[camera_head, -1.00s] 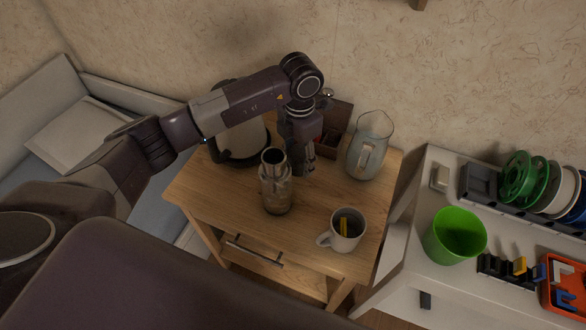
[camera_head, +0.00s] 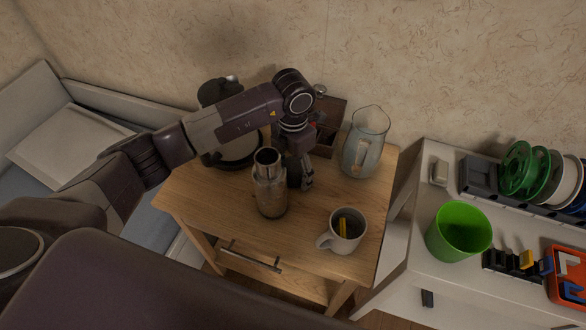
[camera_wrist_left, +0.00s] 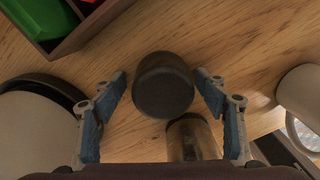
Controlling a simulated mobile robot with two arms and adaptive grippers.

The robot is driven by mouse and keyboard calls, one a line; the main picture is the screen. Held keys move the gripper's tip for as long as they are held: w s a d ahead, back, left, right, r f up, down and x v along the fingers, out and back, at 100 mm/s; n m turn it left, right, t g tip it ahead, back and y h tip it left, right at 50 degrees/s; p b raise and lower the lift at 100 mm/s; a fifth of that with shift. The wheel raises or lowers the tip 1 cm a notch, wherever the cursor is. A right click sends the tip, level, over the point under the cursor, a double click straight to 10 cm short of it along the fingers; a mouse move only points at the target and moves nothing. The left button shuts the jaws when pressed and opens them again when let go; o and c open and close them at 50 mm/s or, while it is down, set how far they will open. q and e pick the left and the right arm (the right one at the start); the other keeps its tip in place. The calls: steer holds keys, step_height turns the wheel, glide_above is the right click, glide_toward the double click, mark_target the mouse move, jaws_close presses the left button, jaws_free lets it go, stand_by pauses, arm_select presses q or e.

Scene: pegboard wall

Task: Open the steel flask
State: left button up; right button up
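The steel flask (camera_head: 270,192) stands upright on the small wooden table. Its top shows a bright rim around a darker middle. Part of the flask also shows at the bottom of the left wrist view (camera_wrist_left: 192,140). My left gripper (camera_head: 307,182) points down just right of the flask. In the left wrist view the fingers of my left gripper (camera_wrist_left: 163,78) are spread on both sides of a dark round cap-like piece (camera_wrist_left: 163,88). I cannot tell whether they touch it. My right gripper is not in view.
A white mug (camera_head: 343,232) with something yellow inside stands front right. A glass jug (camera_head: 365,145) stands back right, a kettle (camera_head: 235,148) back left. An open dark box (camera_head: 328,125) is behind the gripper. A white shelf with a green cup (camera_head: 458,233) stands right.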

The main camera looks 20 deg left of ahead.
mark_target(293, 164)
arm_select(q)
steer(key=shift+r, duration=0.25)
step_height(293, 164, up, 12)
steer(key=p, duration=0.7)
steer(key=shift+p, duration=0.4)
